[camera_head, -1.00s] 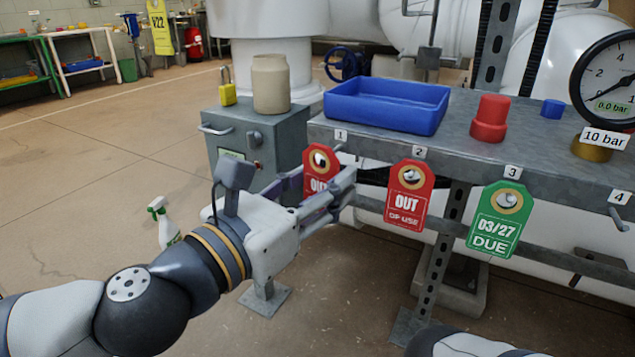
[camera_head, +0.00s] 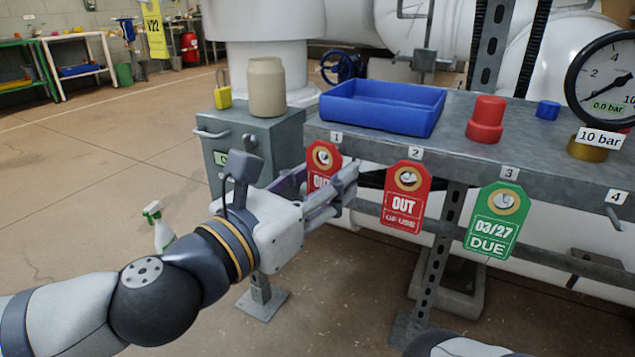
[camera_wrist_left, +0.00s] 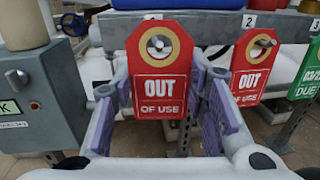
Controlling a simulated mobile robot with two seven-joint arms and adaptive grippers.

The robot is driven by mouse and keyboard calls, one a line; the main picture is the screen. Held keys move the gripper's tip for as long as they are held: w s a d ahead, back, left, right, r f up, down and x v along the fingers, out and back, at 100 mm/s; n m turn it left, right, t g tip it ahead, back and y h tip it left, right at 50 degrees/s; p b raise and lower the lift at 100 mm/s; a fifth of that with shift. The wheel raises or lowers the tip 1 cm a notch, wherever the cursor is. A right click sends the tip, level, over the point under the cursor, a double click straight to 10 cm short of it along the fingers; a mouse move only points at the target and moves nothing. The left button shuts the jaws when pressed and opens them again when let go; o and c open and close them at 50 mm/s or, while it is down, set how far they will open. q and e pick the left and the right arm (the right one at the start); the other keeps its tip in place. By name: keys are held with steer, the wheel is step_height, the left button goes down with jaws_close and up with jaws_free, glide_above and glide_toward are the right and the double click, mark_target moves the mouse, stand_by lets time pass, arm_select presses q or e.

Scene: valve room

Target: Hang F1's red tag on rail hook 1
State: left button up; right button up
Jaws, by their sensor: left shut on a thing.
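A red tag (camera_head: 322,160) reading "OUT OF USE" is at rail hook 1, under the label 1 (camera_head: 337,137). My left gripper (camera_head: 330,182) is shut on it, with a finger at each side edge. In the left wrist view the tag (camera_wrist_left: 159,88) is upright, facing the camera, and a grey hook tip shows in its brass-ringed hole. Whether the tag's weight rests on the hook cannot be told. A second red tag (camera_head: 405,205) hangs on hook 2 and a green "03/27 DUE" tag (camera_head: 496,228) on hook 3. My right gripper is out of view.
Hook 4 (camera_head: 613,218) is bare. On the grey bench (camera_head: 455,125) above the rail stand a blue tray (camera_head: 385,125), a red stepped cap (camera_head: 486,120) and a gauge (camera_head: 605,85). A grey cabinet (camera_head: 265,135) with a padlock and jar stands close left of my gripper.

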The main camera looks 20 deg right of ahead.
arm_select(q)
steer(key=shift+w+d, duration=0.15)
steer(key=shift+d, duration=0.05)
stand_by(0.4)
steer(key=shift+w+d, duration=0.2)
steer(key=shift+d, duration=0.1)
steer(key=shift+f+b, duration=0.3)
steer(key=shift+f, duration=0.1)
stand_by(0.4)
steer(key=o, duration=0.8)
